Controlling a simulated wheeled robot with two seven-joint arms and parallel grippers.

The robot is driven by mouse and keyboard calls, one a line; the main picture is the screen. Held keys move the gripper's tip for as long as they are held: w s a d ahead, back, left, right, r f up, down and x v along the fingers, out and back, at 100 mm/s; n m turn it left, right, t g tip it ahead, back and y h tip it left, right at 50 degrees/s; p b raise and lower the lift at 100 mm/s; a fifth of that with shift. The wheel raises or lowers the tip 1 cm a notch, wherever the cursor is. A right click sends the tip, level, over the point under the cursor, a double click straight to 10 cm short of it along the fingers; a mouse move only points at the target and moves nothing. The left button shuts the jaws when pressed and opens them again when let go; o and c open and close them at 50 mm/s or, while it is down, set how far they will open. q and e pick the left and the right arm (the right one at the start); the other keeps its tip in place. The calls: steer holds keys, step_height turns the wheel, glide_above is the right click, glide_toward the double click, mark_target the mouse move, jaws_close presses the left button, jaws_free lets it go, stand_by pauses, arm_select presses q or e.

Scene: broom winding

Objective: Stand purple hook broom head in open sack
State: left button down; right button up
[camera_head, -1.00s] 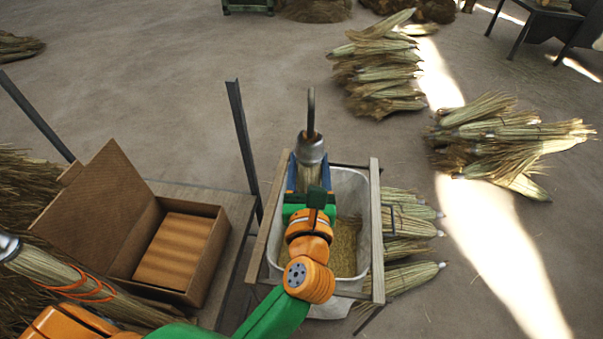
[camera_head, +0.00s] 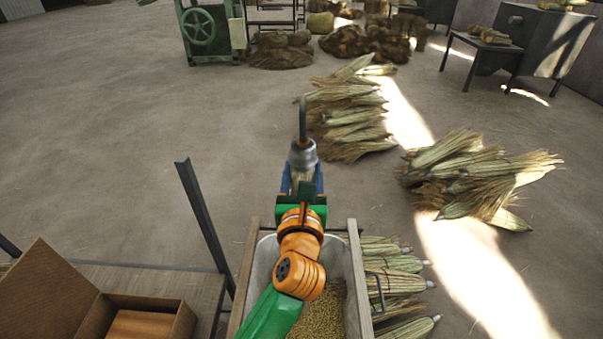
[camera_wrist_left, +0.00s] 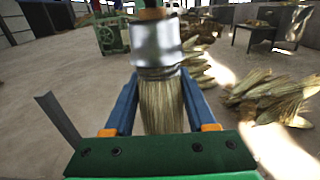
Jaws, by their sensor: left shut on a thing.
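My left gripper (camera_head: 303,184) is shut on a broom head and holds it upright. The broom head has a silver metal cap (camera_head: 303,155) with a dark hook (camera_head: 302,118) on top; no purple shows on it. In the left wrist view, its straw (camera_wrist_left: 160,105) hangs between the blue fingers below the cap (camera_wrist_left: 157,45). The open sack (camera_head: 262,255) is a pale liner in a wooden frame, below and nearer than the gripper in the head view. Straw-coloured material (camera_head: 322,312) lies inside it. My left arm hides part of its mouth. My right gripper is out of view.
An open cardboard box (camera_head: 183,325) stands on a bench at the left, with a dark post (camera_head: 205,228) between it and the sack. Broom heads (camera_head: 400,283) lie right of the sack. Further bundles (camera_head: 350,118) lie beyond. Floor at the left is clear.

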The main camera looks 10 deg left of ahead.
arm_select(q)
step_height(320, 180, down, 42)
steer(key=b, duration=3.5)
steer(key=shift+s+r+b, duration=0.1)
steer(key=shift+r+b, duration=0.05)
steer(key=shift+b, duration=0.15)
steer(key=shift+f+b, duration=0.4)
steer(key=shift+f, duration=0.3)
steer(key=shift+c, duration=0.7)
jaws_free()
step_height(320, 180, up, 30)
steer(key=p, duration=2.5)
